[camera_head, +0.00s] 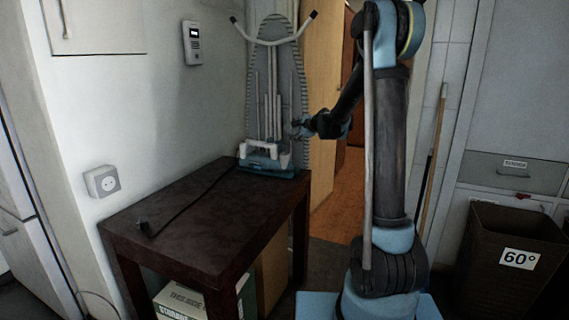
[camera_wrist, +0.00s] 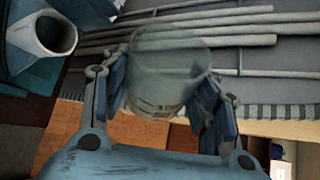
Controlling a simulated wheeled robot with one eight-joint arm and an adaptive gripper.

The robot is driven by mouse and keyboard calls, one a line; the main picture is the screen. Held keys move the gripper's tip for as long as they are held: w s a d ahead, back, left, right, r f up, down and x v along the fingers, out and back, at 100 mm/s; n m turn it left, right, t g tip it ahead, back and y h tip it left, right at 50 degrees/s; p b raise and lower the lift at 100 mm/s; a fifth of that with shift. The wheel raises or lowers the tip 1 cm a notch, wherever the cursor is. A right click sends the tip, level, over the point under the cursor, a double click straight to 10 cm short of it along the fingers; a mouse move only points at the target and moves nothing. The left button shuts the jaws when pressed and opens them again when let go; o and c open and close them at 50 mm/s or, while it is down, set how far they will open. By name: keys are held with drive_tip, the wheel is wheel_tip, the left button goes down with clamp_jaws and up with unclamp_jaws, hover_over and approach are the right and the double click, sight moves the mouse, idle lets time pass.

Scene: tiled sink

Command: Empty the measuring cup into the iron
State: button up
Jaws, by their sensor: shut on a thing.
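My gripper (camera_head: 303,126) is in the air just right of and above the iron in the head view. In the wrist view its two fingers (camera_wrist: 165,95) are shut on the sides of a clear measuring cup (camera_wrist: 170,70) with faint markings. I cannot tell whether the cup holds liquid. The iron (camera_head: 267,158), white and teal, stands at the far right end of the dark table. A teal body with a round pale opening, which looks like part of the iron (camera_wrist: 42,38), shows at the upper left of the wrist view, apart from the cup.
The dark table (camera_head: 185,215) is mostly clear. The iron's black cord runs across it to a plug (camera_head: 146,229) at the left front. An ironing board (camera_head: 274,70) leans on the wall behind the iron. A dark basket (camera_head: 505,255) stands at the right.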

drive_tip(key=shift+r+m+g+y, duration=0.3)
drive_tip(key=shift+r+m+g, duration=0.3)
drive_tip(key=shift+m, duration=0.1)
drive_tip(key=shift+d+m+g, duration=0.1)
drive_tip(key=shift+m+g, duration=0.2)
drive_tip(key=shift+m, duration=0.1)
drive_tip(key=shift+w+f+m+y, duration=0.2)
drive_tip(key=shift+f+m+y, duration=0.15)
drive_tip(key=shift+m+y, duration=0.05)
drive_tip(key=w+d+f+m+g+y+b, duration=0.1)
drive_tip(key=f+m, duration=0.1)
drive_tip(key=f, duration=0.4)
drive_tip(key=w+d+f+m+g+y+b, duration=0.1)
drive_tip(key=w+f+m+g+y+b, duration=0.1)
drive_tip(key=f, duration=0.5)
drive_tip(key=shift+d, duration=0.2)
drive_tip(key=shift+w, duration=0.1)
